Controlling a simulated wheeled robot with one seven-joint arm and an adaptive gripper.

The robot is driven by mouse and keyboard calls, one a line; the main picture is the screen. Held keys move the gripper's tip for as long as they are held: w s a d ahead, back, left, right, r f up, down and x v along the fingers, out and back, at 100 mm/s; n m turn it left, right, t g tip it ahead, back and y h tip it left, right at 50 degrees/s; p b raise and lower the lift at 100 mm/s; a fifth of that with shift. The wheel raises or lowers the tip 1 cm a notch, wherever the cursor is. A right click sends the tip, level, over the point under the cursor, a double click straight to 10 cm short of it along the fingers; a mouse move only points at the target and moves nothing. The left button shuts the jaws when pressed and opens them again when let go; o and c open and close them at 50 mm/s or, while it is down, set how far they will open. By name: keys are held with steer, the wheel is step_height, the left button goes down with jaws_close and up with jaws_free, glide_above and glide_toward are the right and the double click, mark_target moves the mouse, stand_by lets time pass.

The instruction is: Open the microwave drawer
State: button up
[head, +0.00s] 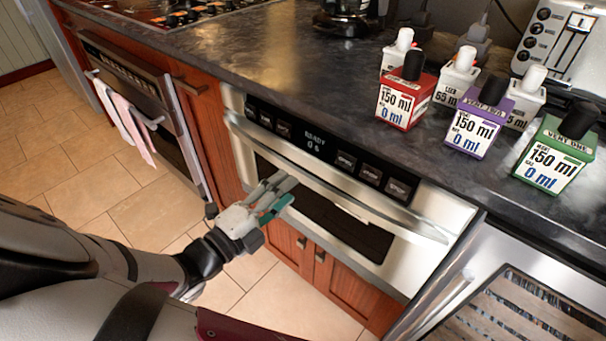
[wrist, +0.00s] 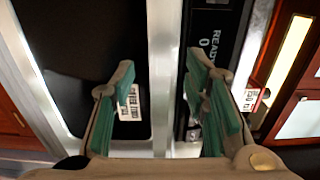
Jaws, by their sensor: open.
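The microwave drawer (head: 425,262) is built in under the dark counter. It has a silver front with a dark window and looks closed. Its long silver handle (head: 350,196) runs across the front below a black control panel (head: 310,140) that reads READY. My gripper (head: 282,182) is at the left half of the drawer front, close to the handle. In the wrist view the handle (wrist: 161,60) runs up the picture between the two green-padded fingers of my open gripper (wrist: 160,72). I cannot tell whether the fingers touch it.
Several coloured bottles (head: 480,110) and a toaster (head: 565,45) stand on the counter (head: 260,60). An oven (head: 140,100) with towels is at the left. Red wooden cabinet doors (head: 330,275) are below the drawer. Another steel appliance (head: 490,290) is at the right. The tiled floor (head: 150,205) is clear at the left.

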mark_target(301, 178)
steer(key=shift+b+x, duration=0.65)
steer(key=shift+x, duration=2.55)
jaws_close()
